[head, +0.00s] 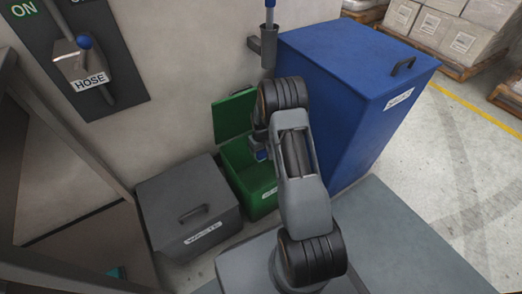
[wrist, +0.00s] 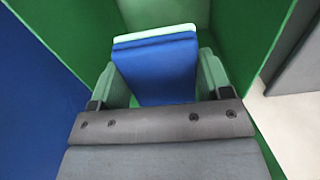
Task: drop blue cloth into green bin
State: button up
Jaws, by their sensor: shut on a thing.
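The green bin (head: 262,185) stands against the wall with its lid (head: 234,116) raised open. In the head view my arm hides most of the gripper, and only a bit of blue shows at the bin.
A grey lidded bin (head: 188,208) stands left of the green bin. A tall blue bin (head: 345,85) with a closed lid stands to the right. A hose lever panel (head: 85,65) is on the wall. Boxes on pallets (head: 455,30) stand at the back right, with open floor before them.

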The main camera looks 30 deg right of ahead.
jog(key=o, duration=1)
jog(key=shift+c, duration=0.2)
notch_tip(320, 180, up, 14)
jog(key=p, duration=0.5)
jog(key=shift+f, duration=0.1)
jog(key=s+a+r+t+p, duration=0.1)
jog(key=s+a+r+p, duration=0.15)
jog(key=r+p, duration=0.6)
jog(key=s+a+r+p, duration=0.2)
jog(key=s+r+p, duration=0.1)
jog(key=r, duration=1)
jog(key=s+a+r+t+p, duration=0.1)
jog(key=s+a+r+p, duration=0.3)
jog(key=r, duration=0.7)
jog(key=s+a+r+p, duration=0.1)
jog(key=s+r+p, duration=0.5)
jog(key=r, duration=0.3)
jog(key=s+a+r+m+t+p, duration=0.1)
jog(key=s+a+r+p, duration=0.1)
jog(key=s+r+p, duration=0.5)
notch_tip(320, 180, up, 2)
jog(key=shift+a+r+t+p, duration=0.2)
jog(key=shift+r+t+p, duration=0.1)
jog(key=shift+p, duration=0.4)
jog(key=shift+s, duration=0.1)
jog(key=shift+c, duration=0.4)
